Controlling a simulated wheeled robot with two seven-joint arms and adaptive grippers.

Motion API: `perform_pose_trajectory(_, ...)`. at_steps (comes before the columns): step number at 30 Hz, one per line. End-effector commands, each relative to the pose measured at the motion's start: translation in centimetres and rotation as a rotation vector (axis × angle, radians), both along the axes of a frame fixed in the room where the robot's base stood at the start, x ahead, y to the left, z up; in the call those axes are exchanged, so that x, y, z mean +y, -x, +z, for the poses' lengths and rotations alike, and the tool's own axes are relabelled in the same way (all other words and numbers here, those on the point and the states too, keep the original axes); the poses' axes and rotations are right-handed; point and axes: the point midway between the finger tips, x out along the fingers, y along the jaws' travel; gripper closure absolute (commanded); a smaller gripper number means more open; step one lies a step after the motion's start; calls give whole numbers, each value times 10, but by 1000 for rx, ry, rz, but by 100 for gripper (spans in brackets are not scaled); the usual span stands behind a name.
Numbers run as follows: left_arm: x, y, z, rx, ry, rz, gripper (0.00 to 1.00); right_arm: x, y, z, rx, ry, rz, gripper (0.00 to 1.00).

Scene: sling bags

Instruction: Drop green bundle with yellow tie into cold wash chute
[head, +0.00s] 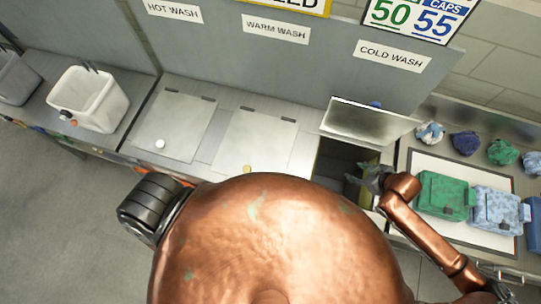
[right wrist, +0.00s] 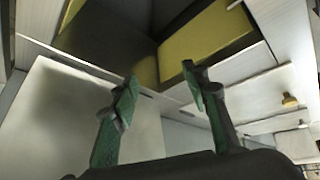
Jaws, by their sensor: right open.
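The cold wash chute (head: 332,160) is an open dark hole in the counter below the COLD WASH sign (head: 391,56). Its metal lid (head: 368,122) stands raised behind it. My right gripper (head: 366,178) is over the right side of the opening. In the right wrist view my right gripper (right wrist: 160,82) has its green fingers apart with nothing between them, above the dark opening with yellowish walls (right wrist: 205,32). A green bundle (head: 445,195) lies on the white mat to the right; I cannot make out a yellow tie on it. My left gripper is not seen.
A pale blue bundle (head: 497,209) lies beside the green one. Several small crumpled cloths, such as a dark blue one (head: 466,143), sit along the back. The hot wash lid (head: 175,125) and warm wash lid (head: 255,140) are shut. A white bin (head: 90,98) stands left.

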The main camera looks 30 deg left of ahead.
Motion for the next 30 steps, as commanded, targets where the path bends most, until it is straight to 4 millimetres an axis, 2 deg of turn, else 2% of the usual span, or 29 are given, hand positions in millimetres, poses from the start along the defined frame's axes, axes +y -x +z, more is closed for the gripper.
perform_pose_trajectory(6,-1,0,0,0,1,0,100,-21,14,40,-3,1,0,58)
perform_pose_trajectory(12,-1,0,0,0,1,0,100,-32,23,63,-1,1,0,58)
perform_pose_trajectory(18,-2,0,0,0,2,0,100,-35,26,69,-1,1,0,58)
perform_pose_trajectory(30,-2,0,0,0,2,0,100,-35,26,69,-2,0,0,58)
